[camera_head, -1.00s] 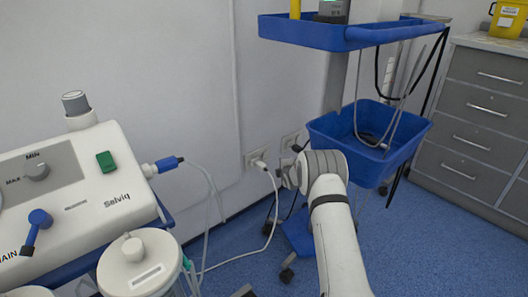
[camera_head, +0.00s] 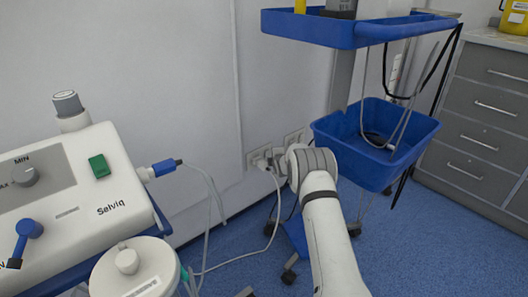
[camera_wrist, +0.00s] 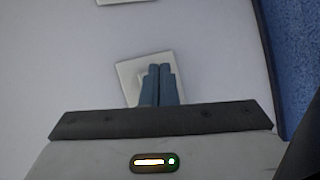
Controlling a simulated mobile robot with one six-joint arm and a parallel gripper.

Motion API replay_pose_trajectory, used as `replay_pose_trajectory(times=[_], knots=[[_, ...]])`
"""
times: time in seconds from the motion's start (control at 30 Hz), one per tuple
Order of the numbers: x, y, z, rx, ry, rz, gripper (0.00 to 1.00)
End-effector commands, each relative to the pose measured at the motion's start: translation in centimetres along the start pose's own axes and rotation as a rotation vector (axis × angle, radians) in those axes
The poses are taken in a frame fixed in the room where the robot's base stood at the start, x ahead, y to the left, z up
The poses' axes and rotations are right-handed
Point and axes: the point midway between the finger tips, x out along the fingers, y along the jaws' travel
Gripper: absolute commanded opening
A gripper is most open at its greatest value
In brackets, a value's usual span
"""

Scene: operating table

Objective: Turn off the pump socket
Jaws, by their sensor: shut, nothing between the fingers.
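The pump (camera_head: 70,200) is the white and grey unit at the left of the head view, with a green switch (camera_head: 99,166) and a blue connector. A white cable runs from it down to a plug at the wall socket (camera_head: 256,157). In the wrist view a white socket plate (camera_wrist: 130,72) is partly hidden behind my gripper (camera_wrist: 160,68), whose blue-grey fingers are together and empty, pointing at it. I cannot tell whether they touch it. The socket's switch is not visible.
Another wall socket (camera_head: 293,138) is just right of the first. A blue trolley with an upper tray (camera_head: 385,33) and a lower bin (camera_head: 385,165) stands close right of my arm. Grey drawers (camera_head: 485,105) are farther right. A white canister (camera_head: 135,272) is before the pump.

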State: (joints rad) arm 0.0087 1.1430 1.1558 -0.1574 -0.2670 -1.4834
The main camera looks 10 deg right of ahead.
Motion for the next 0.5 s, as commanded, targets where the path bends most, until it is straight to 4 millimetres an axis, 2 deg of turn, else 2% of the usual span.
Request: replay_pose_trajectory(times=[0.5], knots=[[0.3, 0.4, -1.6, -0.004, 0.01, 0.0, 0.0]])
